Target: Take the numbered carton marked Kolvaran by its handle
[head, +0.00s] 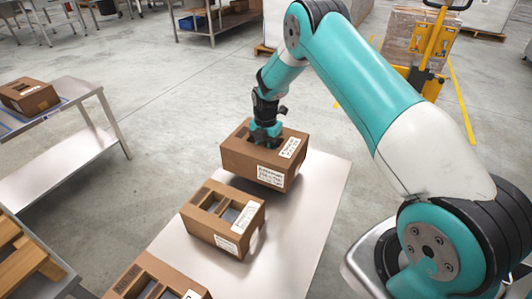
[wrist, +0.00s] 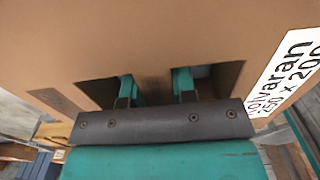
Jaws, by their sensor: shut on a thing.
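The carton marked Kolvaran (head: 240,160) is brown, with white labels, at the far end of the pale table (head: 312,215). In the wrist view the carton (wrist: 150,35) fills the upper part, and its label (wrist: 290,75) reads "olvaran", its first letter cut off. My gripper (head: 265,133) reaches down into the carton's top openings. In the wrist view my gripper (wrist: 159,88) has its teal fingers in the two dark openings, shut on the strip between them, the handle. The carton looks level; I cannot tell whether its underside touches the table.
A second brown carton (head: 224,239) with two openings stands nearer on the table, close to the held one. A third (head: 138,279) is at the bottom edge. Another carton (head: 28,96) sits on a left-hand bench. A yellow pallet truck (head: 430,45) stands behind.

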